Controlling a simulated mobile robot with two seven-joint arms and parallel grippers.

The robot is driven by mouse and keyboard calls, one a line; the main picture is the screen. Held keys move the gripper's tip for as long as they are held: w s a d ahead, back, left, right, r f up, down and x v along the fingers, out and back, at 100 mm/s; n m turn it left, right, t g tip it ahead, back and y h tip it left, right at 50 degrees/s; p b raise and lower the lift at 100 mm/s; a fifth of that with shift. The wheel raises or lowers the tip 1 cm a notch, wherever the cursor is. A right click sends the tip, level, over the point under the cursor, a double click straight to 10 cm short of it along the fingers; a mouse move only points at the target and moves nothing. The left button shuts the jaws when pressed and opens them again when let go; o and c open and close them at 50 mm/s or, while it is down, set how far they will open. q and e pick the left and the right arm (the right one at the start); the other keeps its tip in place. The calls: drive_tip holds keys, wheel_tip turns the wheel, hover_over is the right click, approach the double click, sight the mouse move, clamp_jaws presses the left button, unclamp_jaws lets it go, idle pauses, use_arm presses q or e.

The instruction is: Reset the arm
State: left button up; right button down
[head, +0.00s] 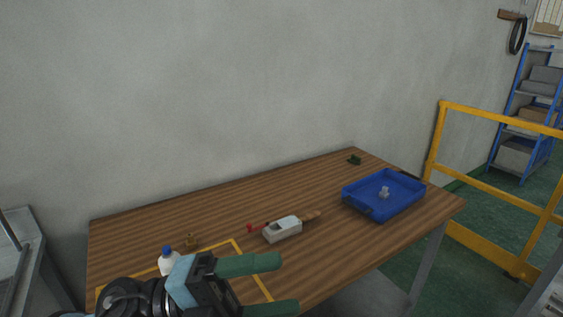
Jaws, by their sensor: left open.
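My left gripper (275,285) comes in at the bottom of the head view, over the front left part of the wooden table (330,196). Its two green fingers are apart and nothing shows between them. It points to the right. My right gripper is not in view.
A grey-white device (283,229) lies mid-table. A blue tray (371,208) holds a small pale piece (384,192). A yellow railing (485,115) stands at the right.

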use_arm(q)
drive_tip(key=w+a+f+n+t+y, duration=0.1)
drive_tip(key=w+a+n+t+y, duration=0.2)
drive_tip(key=n+t, duration=0.6)
drive_tip(key=w+a+f+n+t+y, duration=0.15)
drive_tip(key=w+a+n+t, duration=0.25)
drive_tip(key=n+t, duration=0.5)
drive_tip(key=a+f+n+y, duration=0.5)
drive_tip(key=f+n+y, duration=0.1)
drive_tip(key=f+y, duration=0.15)
drive_tip(key=a+f+n+y, duration=0.4)
drive_tip(key=f+n+y, duration=0.2)
drive_tip(key=f+y, duration=0.15)
drive_tip(key=s+a+f+n+g+y, duration=0.1)
drive_tip(key=s+a+f+n+g, duration=0.15)
drive_tip(key=s+f+g, duration=0.4)
drive_tip(key=s+a+f+n+g+y, duration=0.1)
drive_tip(key=s+a+f+g, duration=0.2)
drive_tip(key=s+f, duration=0.5)
drive_tip(key=s+f+g, duration=0.3)
drive_tip(key=s+g, duration=0.1)
drive_tip(key=s, duration=0.4)
drive_tip(key=s+f+g, duration=0.3)
drive_tip(key=s, duration=0.4)
drive_tip(key=w+d+f+t+h, duration=0.2)
drive_tip(key=w+f+t, duration=0.4)
drive_tip(key=f, duration=0.3)
drive_tip(key=shift+w+d+n+t, duration=0.15)
drive_tip(key=shift+d+n+t, duration=0.25)
drive_tip(key=shift+t, duration=0.45)
